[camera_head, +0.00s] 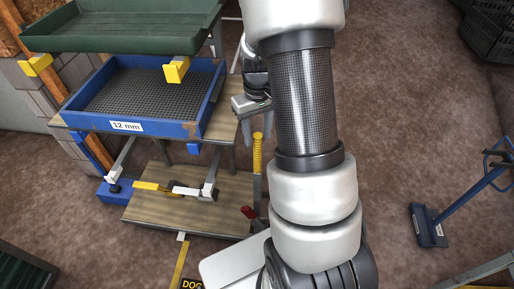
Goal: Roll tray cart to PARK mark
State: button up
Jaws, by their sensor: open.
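No thing in view is plainly marked as the tray cart, and I read no PARK mark. At the left stands a wooden-topped stand (222,130) bearing a blue framed sieve (165,129) labelled "12 mm", with a green tray (120,32) above it. At the right is a blue upright handle on a flat base (428,228); I cannot tell whether it belongs to a cart.
A lower wooden deck (165,212) carries a clamp-like lever. A yellow floor strip (180,265) leads to a partly cut-off sign (192,284). A pale strip (485,271) lies at lower right. Black crates (488,35) stand top right. Brown floor at right is mostly clear.

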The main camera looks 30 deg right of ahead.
aim_at(257, 148)
notch_tip(257, 148, down, 7)
jog(key=shift+r, duration=0.1)
dwell(0.3)
grip_shut()
